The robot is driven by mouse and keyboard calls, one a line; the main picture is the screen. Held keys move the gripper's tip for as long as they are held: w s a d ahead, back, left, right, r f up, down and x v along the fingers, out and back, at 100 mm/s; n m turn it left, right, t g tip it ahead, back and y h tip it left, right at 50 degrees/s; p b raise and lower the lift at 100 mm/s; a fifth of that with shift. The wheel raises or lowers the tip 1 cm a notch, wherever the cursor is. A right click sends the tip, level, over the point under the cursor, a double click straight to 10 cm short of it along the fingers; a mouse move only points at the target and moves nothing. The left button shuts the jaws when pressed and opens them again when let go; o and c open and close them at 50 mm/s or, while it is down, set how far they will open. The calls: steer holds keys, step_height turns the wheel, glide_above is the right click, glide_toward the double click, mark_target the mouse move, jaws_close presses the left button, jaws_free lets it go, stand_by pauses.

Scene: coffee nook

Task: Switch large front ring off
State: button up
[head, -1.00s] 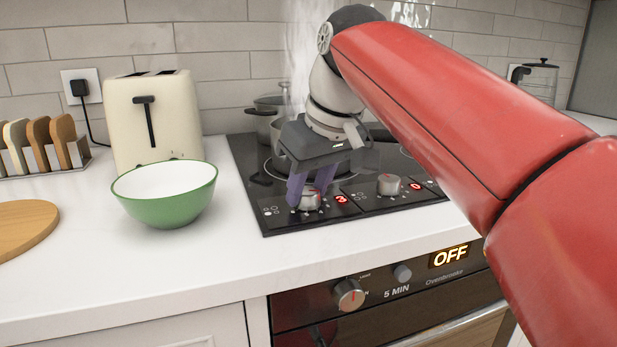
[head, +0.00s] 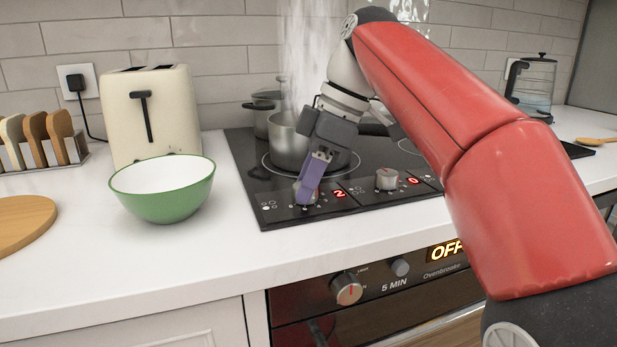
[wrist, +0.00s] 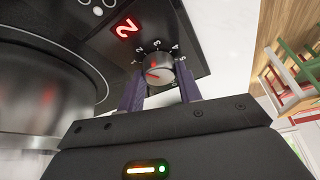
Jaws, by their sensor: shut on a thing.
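The left hob knob (wrist: 158,69) is a silver dial with a red mark, on the hob's front panel. My gripper (head: 306,199) is shut on this knob, with one purple finger on each side in the wrist view (wrist: 160,88). The fingers hide part of the knob in the head view. The red display (head: 340,193) beside it reads 2, and it also shows in the wrist view (wrist: 125,28). A steel pot (head: 287,148) stands on the front left ring (head: 264,163), with steam above it. A second knob (head: 388,179) to the right has a display reading 0.
Another pot (head: 262,117) stands behind. A green bowl (head: 163,196) and a cream toaster (head: 150,115) are left of the hob. A glass kettle (head: 535,86) stands at the back right. The oven panel (head: 365,286) lies below the counter edge.

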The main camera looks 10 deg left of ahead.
steer(key=shift+w+n+g, duration=0.1)
steer(key=shift+n+g, duration=0.3)
steer(key=shift+n, duration=0.7)
steer(key=o, duration=1)
